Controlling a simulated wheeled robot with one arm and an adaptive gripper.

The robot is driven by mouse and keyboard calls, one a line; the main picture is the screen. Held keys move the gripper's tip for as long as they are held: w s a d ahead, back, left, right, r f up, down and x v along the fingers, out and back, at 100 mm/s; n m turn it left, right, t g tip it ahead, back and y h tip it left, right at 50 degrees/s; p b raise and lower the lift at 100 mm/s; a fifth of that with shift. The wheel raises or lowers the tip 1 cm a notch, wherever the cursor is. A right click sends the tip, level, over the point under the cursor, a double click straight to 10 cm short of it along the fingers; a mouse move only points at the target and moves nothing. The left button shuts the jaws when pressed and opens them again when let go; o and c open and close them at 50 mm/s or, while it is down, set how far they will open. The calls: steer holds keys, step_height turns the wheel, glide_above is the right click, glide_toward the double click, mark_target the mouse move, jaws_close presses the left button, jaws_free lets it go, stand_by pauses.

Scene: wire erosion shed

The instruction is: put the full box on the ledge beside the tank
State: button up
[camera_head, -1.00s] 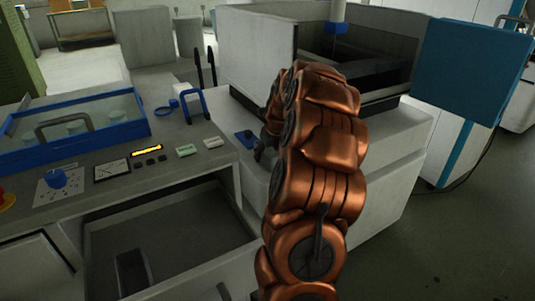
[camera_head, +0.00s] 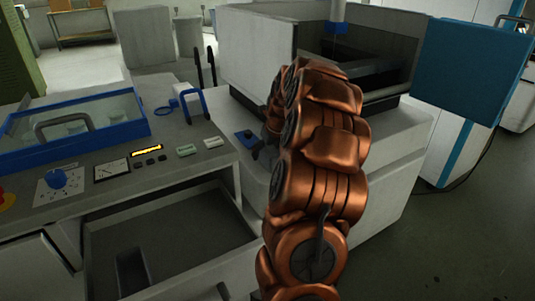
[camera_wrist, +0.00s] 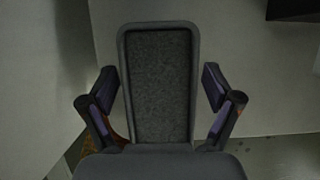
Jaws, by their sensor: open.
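In the wrist view a long dark grey box (camera_wrist: 160,60) with rounded corners and a speckled grey fill sits between the fingers of my gripper (camera_wrist: 158,88). The gripper is open, with a finger on each side of the box and a small gap showing at each fingertip. The near end of the box is hidden by the gripper's body. In the head view my copper arm hides the gripper and the box. The tank (camera_head: 255,50) stands behind the arm, with a pale ledge (camera_head: 396,125) along its front.
A small blue item (camera_head: 247,138) with a dark knob lies on the ledge, left of my arm. At left are a control bench (camera_head: 190,163), a blue-framed clear cover (camera_head: 70,130) and an open drawer (camera_head: 185,235). A blue panel (camera_head: 472,65) stands at right. Floor there is clear.

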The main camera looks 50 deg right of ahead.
steer(key=v, duration=1.1)
steer(key=shift+r+p, duration=0.1)
steer(key=shift+p, duration=0.2)
